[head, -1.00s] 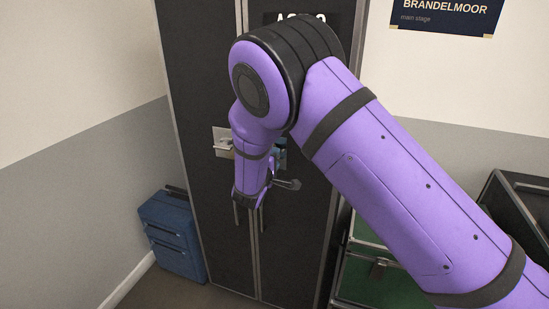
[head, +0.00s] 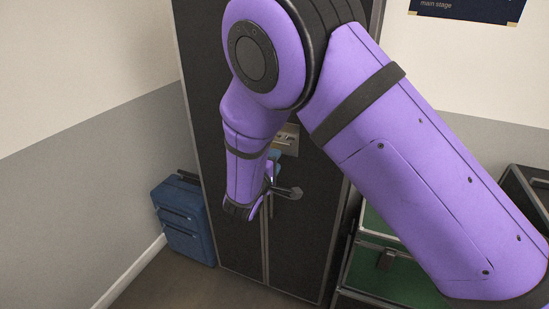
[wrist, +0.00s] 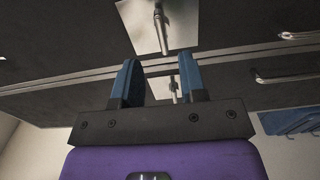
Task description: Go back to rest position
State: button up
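In the wrist view my gripper (wrist: 159,84) has its two blue fingers apart, with nothing between them. Beyond the fingers is a dark cabinet front (wrist: 60,58) with a lever handle on a metal plate (wrist: 182,28), and the fingers look clear of it. A second, smaller lever on a plate (wrist: 174,86) shows behind the gap between the fingers. In the head view my purple arm hangs in front of the tall dark cabinet (head: 228,225) and hides much of its doors.
A blue suitcase (head: 183,222) stands on the floor left of the cabinet, by the wall. Dark-framed green cases (head: 400,280) stand at the right, below my arm. A dark poster (head: 470,8) hangs on the wall. Some floor (head: 165,285) is bare at the front left.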

jog(key=s+d+r+m+g+h, duration=0.1)
jog(key=s+d+r+m+g, duration=0.3)
jog(key=d, duration=0.5)
jog(key=s+d+r+m+g+h, duration=0.15)
jog(key=d+r+g, duration=0.25)
jog(key=d+r, duration=0.4)
jog(key=s+d+r+m+g+h, duration=0.2)
jog(key=d+r+m+g, duration=0.2)
jog(key=d, duration=0.6)
jog(key=s+d+r+m+y, duration=0.1)
jog(key=s+d+r+y, duration=0.1)
jog(key=s, duration=0.7)
jog(key=s+d+r+m+y, duration=0.2)
jog(key=s+y, duration=0.3)
jog(key=s, duration=0.4)
jog(key=s+d+r+m+y, duration=0.1)
jog(key=s+d+r+y, duration=0.2)
jog(key=s, duration=0.6)
jog(key=shift+s+r+y, duration=0.15)
jog(key=shift+r+y, duration=0.2)
jog(key=shift+r, duration=0.5)
